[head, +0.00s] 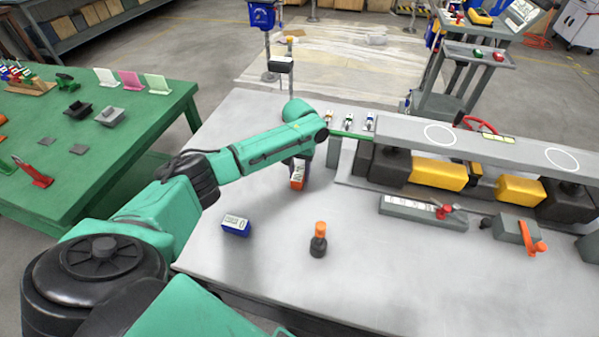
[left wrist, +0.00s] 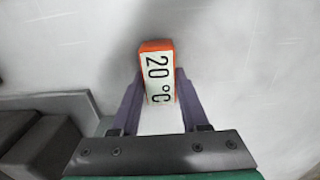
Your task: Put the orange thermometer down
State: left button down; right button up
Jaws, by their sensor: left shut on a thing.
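The orange thermometer (head: 297,180) has a white face, which reads "20 °C" in the left wrist view (left wrist: 158,78). My left gripper (head: 300,162) reaches over the grey table (head: 270,280) and is shut on the orange thermometer, with one finger on each side of it. The thermometer is upright in the head view, just at or above the tabletop; I cannot tell whether it touches. Its upper part is hidden by my gripper in the head view. My right gripper is not in view.
A blue block with a white label (head: 236,226) and an orange-topped dark jack (head: 318,240) stand nearer on the table. A long grey beam (head: 480,148) rests on yellow and dark blocks to the right. A grey tool (head: 422,212) lies before it. The table's front middle is clear.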

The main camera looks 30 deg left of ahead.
aim_at(299, 172)
pick_arm(q)
jog(key=shift+d, duration=0.1)
jog(key=shift+c, duration=2)
grip_release()
jog(key=shift+o, duration=1.2)
notch_tip(299, 172, up, 12)
jog(key=shift+b, duration=0.35)
jog(key=shift+o, duration=0.8)
jog(key=shift+r+m, duration=0.2)
jog(key=shift+m, duration=0.2)
jog(key=f+m, duration=0.4)
jog(key=m, duration=0.1)
jog(key=f+m, duration=0.4)
jog(key=m, duration=0.2)
jog(key=s+f+m+p, duration=0.1)
jog(key=f+m, duration=0.3)
jog(key=m, duration=0.2)
jog(key=shift+d+f, duration=0.1)
jog(key=shift+f, duration=0.1)
